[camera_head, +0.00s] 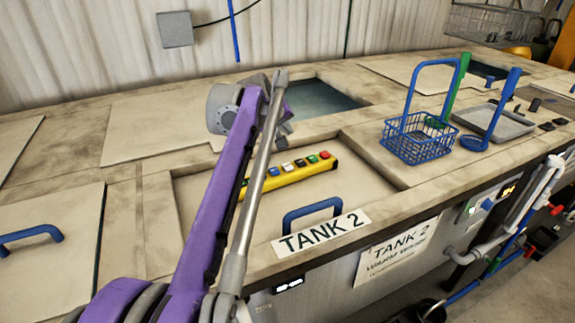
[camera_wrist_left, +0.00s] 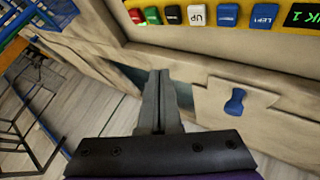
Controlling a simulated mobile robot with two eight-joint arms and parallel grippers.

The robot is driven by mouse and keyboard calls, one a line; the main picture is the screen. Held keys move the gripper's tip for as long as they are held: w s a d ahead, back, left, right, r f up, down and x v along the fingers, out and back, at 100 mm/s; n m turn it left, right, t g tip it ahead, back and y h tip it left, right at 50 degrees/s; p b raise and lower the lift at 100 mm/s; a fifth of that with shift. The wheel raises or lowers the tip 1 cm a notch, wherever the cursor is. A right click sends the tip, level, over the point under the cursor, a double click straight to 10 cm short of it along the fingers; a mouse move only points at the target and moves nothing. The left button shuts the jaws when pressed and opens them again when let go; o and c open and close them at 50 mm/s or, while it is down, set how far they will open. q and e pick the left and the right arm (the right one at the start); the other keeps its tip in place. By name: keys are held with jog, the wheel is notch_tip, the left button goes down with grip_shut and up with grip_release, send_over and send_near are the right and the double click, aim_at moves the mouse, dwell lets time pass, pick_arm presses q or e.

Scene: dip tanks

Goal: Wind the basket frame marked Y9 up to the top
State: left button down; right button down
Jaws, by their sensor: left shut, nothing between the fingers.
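No basket frame with a readable Y9 mark shows. A wire basket (camera_head: 490,22) is at the top right edge of the head view, cut off by the frame; I see no mark on it. A yellow control pendant (camera_head: 318,168) with a row of coloured buttons lies on the Tank 2 lid, partly behind my left arm. The left wrist view shows a yellow button strip (camera_wrist_left: 285,31) along its top, with buttons reading UP and LEFT and a partly cut green display. My left gripper (camera_wrist_left: 160,73) is shut and empty, apart from the strip. My right gripper is not in view.
The Tank 2 lid has a blue handle (camera_head: 312,212). An open tank of dark liquid (camera_head: 322,98) lies behind it. A blue wire basket (camera_head: 418,142), a grey tray (camera_head: 494,121) and a blue ladle (camera_head: 476,142) stand on the counter at right. Another lid (camera_head: 48,265) is at left.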

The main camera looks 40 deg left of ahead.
pick_arm(q)
jog(key=b, duration=0.6)
send_over(287, 168)
notch_tip(287, 168, down, 7)
jog(key=shift+s+f, duration=0.1)
jog(key=shift+f, duration=0.85)
jog(key=shift+f, duration=0.15)
dwell(1.0)
jog(key=shift+f, duration=0.3)
